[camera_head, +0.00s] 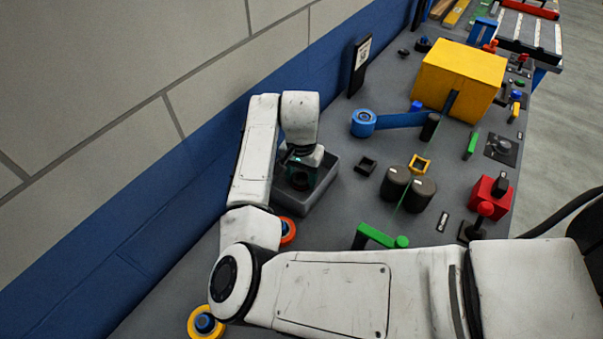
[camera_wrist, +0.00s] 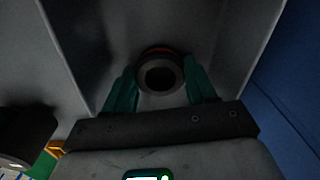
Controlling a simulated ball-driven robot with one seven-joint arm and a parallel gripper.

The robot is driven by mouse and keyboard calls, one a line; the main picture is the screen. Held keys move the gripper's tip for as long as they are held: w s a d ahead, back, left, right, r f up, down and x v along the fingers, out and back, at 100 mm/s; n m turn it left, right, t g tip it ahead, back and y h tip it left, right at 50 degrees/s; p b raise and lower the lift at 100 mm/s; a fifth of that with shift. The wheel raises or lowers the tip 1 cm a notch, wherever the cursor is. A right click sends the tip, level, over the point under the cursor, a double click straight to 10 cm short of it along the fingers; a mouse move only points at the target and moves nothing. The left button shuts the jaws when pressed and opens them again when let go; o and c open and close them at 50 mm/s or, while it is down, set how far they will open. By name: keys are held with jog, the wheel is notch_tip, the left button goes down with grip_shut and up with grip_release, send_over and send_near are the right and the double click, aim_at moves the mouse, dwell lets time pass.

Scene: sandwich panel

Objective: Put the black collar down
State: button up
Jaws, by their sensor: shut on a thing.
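The black collar (camera_wrist: 160,76) is a dark ring with a round hole, held between the two green fingers of my gripper (camera_wrist: 161,88) in the wrist view. My gripper is shut on it. A thin reddish edge shows just behind the collar; I cannot tell what it belongs to. In the head view my gripper (camera_head: 302,174) points down into an open grey bin (camera_head: 318,195) by the blue wall. The bin's grey walls (camera_wrist: 75,50) surround the collar in the wrist view. Whether the collar touches the bin floor cannot be told.
A black square ring (camera_head: 366,165) and a yellow one (camera_head: 420,163) lie right of the bin. Two dark cylinders (camera_head: 408,188), a green handle (camera_head: 378,237) and a red block (camera_head: 489,194) stand farther right. A blue spool (camera_head: 363,123) and a yellow box (camera_head: 458,80) are behind.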

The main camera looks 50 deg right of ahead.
jog(key=shift+f, duration=0.1)
jog(key=o, duration=1.1)
notch_tip(320, 180, up, 12)
jog(key=b, duration=0.1)
